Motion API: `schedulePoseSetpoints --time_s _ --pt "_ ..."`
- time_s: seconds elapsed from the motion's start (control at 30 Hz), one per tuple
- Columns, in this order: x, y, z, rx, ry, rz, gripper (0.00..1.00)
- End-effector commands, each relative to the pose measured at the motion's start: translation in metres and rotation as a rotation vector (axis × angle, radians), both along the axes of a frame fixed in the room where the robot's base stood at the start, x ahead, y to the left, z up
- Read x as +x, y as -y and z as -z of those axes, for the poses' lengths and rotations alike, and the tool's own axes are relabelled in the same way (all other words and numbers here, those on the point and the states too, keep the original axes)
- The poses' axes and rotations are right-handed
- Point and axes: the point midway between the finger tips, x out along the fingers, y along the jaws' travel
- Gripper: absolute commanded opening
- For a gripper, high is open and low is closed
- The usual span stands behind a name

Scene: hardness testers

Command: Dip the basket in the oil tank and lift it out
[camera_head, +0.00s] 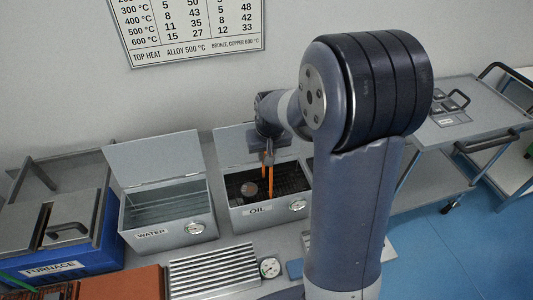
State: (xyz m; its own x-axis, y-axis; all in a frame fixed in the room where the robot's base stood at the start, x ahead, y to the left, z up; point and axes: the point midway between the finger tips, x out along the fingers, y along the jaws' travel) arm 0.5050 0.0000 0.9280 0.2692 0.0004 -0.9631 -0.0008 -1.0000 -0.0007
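The oil tank (236,216) is a grey box with its lid raised and OIL on its front. Its inside is dark, with a dark mesh (288,181) that looks like the basket and a round greyish piece (249,189) at its left. My gripper (269,178) points down over the tank opening, with its orange fingers reaching into or just above it. Whether they hold the basket's handle I cannot tell. My arm hides the tank's right side.
The water tank (140,238) stands open to the left, beside the blue furnace (90,238). A ribbed grey rack (214,270) and a dial gauge (270,267) lie in front. A grey cart (470,120) stands at the right, with blue floor below it.

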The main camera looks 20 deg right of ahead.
Motion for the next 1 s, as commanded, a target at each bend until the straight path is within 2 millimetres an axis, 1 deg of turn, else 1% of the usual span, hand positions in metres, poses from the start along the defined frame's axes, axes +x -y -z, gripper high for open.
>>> schedulePoseSetpoints --time_s 0.03,0.8,0.9,1.0 --pt "0.001 0.000 -0.010 0.000 0.004 0.000 0.00" --pt "0.001 0.000 -0.082 0.000 0.004 0.000 0.00" --pt "0.001 0.000 -0.088 0.000 0.004 0.000 0.00" --pt "0.001 0.000 -0.089 0.000 0.004 0.000 0.00"
